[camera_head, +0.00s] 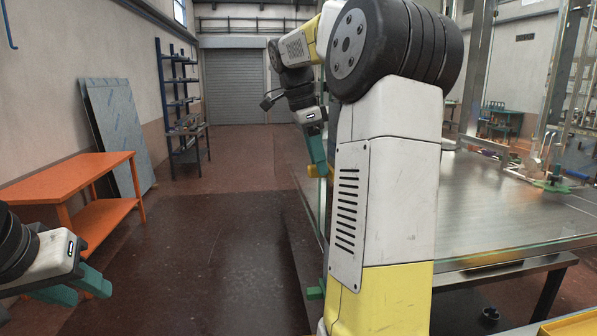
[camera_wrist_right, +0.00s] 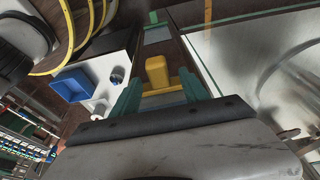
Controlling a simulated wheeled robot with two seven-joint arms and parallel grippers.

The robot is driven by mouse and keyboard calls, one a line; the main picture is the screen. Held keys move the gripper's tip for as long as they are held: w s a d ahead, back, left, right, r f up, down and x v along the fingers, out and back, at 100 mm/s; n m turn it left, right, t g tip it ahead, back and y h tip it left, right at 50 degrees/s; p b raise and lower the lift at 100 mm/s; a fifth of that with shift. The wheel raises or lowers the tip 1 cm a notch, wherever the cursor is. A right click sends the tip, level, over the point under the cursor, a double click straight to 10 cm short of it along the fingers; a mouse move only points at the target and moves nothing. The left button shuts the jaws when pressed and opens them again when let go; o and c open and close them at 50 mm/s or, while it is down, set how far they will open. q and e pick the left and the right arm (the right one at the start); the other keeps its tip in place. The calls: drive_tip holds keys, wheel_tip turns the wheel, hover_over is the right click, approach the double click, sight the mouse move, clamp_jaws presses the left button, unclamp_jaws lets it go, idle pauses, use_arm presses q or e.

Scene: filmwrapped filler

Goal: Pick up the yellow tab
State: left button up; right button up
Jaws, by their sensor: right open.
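The yellow tab (camera_wrist_right: 157,72) shows in the right wrist view just beyond and between the two teal fingers of my right gripper (camera_wrist_right: 160,88). The fingers are apart, and I see no grip on the tab. In the head view the yellow tab (camera_head: 318,172) is a small patch at the fingertips of my right gripper (camera_head: 322,166), partly hidden by the finger. I cannot tell the exact gap. My left gripper (camera_head: 91,294) hangs at the lower left, with its teal fingers apart and empty, far from the tab.
A metal-topped table (camera_head: 490,205) with a glass-like edge stands right of my right arm. An orange bench (camera_head: 70,180) stands at the left, with leaning panels (camera_head: 120,130) and a blue shelf (camera_head: 183,105) behind. A blue bin (camera_wrist_right: 72,84) shows in the wrist view. The middle floor is clear.

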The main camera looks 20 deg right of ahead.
drive_tip(key=shift+d+f, duration=0.1)
drive_tip(key=shift+f, duration=0.3)
drive_tip(key=shift+c, duration=0.4)
clamp_jaws()
drive_tip(key=shift+r, duration=0.1)
